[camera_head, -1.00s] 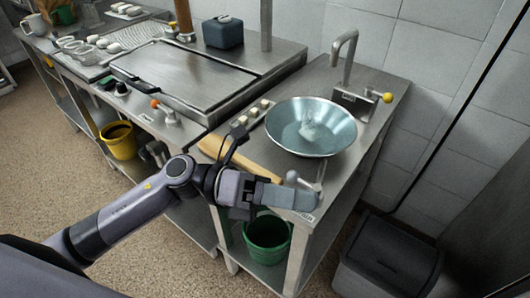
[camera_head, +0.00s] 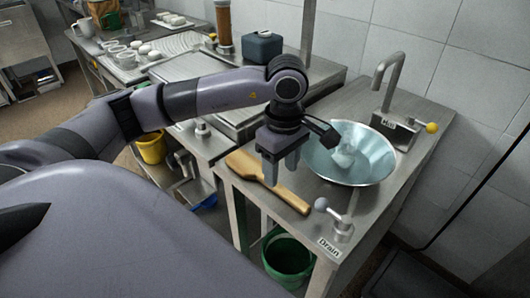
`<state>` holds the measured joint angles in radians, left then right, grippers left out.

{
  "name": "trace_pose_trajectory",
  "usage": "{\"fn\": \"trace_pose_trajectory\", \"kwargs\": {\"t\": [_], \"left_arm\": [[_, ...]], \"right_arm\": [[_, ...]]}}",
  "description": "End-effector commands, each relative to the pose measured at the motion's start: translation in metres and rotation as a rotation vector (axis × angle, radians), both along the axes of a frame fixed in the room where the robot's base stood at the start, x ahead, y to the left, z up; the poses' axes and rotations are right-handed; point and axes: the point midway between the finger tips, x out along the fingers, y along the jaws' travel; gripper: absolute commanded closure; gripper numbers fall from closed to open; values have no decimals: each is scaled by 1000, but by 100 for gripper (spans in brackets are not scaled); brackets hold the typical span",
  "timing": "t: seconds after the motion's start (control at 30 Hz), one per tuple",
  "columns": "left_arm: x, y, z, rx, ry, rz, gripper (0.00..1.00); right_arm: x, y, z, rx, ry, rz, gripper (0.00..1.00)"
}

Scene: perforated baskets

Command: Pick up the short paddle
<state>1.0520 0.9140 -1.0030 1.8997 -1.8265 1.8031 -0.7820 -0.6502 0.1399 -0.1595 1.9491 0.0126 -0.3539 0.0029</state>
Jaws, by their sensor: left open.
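The short paddle (camera_head: 288,197) is a pale wooden board with a handle. It lies on the steel counter (camera_head: 345,205) near its front-left edge, in front of the basin. My left gripper (camera_head: 280,178) points down above the paddle, its two fingers apart and empty. The fingers hide part of the paddle's middle. Whether the fingertips touch the paddle cannot be told. My right gripper is not in view.
A round metal basin (camera_head: 375,170) with something clear in it sits right of the gripper. A drain lever (camera_head: 335,218) stands near the counter's front corner. A tap (camera_head: 388,85) rises behind. A green bucket (camera_head: 287,262) is below.

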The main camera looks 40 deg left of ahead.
Motion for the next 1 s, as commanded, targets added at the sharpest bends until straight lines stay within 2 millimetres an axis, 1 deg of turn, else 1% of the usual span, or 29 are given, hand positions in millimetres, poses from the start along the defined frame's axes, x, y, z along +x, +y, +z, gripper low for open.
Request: {"fn": "trace_pose_trajectory", "kwargs": {"t": [0.2,0.33,0.43,0.63,0.67,0.7,0.77,0.8,1.0], "left_arm": [[1,-2,-30,-4,5,0,47],[2,-2,-48,-4,3,-1,47],[2,-2,-54,-5,1,-1,47],[2,-2,-55,-5,0,-1,47],[2,-2,-54,-5,0,-1,53],[2,-2,-54,-5,0,-1,66],[2,-3,-54,-5,0,-1,86],[2,-3,-54,-5,0,-1,99],[3,-3,-54,-5,-1,-1,100]], "right_arm": [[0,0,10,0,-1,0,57],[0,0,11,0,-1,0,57],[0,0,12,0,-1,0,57],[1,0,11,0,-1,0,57],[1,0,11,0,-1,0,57],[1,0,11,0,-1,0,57],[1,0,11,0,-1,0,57],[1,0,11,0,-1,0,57],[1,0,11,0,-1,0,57]]}}
